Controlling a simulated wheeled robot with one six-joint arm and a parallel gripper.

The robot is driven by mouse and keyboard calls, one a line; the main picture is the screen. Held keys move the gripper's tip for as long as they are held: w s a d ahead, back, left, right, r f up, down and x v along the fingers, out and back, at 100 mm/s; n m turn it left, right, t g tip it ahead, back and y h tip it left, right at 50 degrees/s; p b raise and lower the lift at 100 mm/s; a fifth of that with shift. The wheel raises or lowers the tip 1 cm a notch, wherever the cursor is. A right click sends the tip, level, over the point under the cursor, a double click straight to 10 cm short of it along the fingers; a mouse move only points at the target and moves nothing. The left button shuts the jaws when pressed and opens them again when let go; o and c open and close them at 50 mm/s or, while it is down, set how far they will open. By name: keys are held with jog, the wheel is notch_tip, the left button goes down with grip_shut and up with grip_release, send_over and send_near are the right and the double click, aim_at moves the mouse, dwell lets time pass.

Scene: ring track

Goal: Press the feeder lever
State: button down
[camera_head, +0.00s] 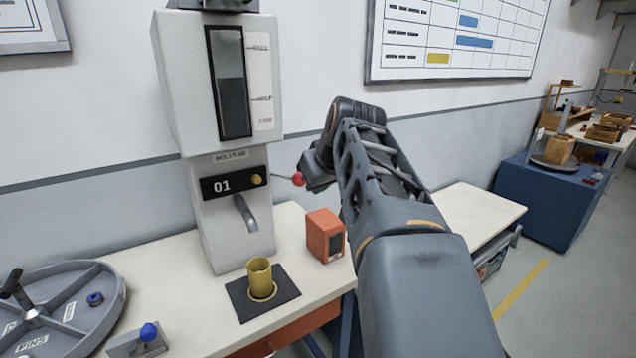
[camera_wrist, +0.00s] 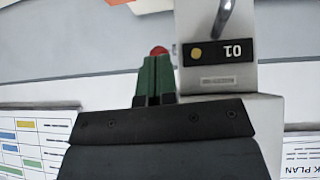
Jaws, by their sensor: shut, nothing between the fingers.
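The feeder (camera_head: 222,120) is a tall white machine labelled 01, with a dark level window. Its lever (camera_head: 297,179) is a short rod with a red ball at the end, sticking out from the right side. My gripper (camera_head: 306,170) is at the red ball, from the right. In the wrist view, which shows the feeder upside down, the red ball (camera_wrist: 159,51) shows just beyond the green fingertips of my gripper (camera_wrist: 157,62). The fingers are together with nothing between them. Whether they touch the ball I cannot tell. A yellow cup (camera_head: 259,277) stands under the feeder's spout (camera_head: 245,214).
The cup stands on a black mat (camera_head: 285,290). An orange box (camera_head: 324,235) stands on the bench to its right, below my arm. A grey round wheel tray (camera_head: 60,310) and a blue-knobbed block (camera_head: 140,340) are at the left. A blue cabinet (camera_head: 545,210) stands far right.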

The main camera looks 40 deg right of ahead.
jog(key=s+a+f+g, duration=0.1)
jog(key=s+a+f, duration=0.2)
jog(key=a+f, duration=0.2)
jog(key=s+a+f+g+y, duration=0.1)
jog(key=a+f, duration=0.4)
jog(key=f, duration=0.7)
jog(key=s+a+f+g, duration=0.2)
jog(key=s+a+f, duration=0.2)
jog(key=a+f, duration=0.2)
notch_tip(320, 180, down, 2)
jog(key=shift+s+f+n+g, duration=0.15)
jog(key=shift+s+n+g, duration=0.2)
jog(key=shift+n+g, duration=0.05)
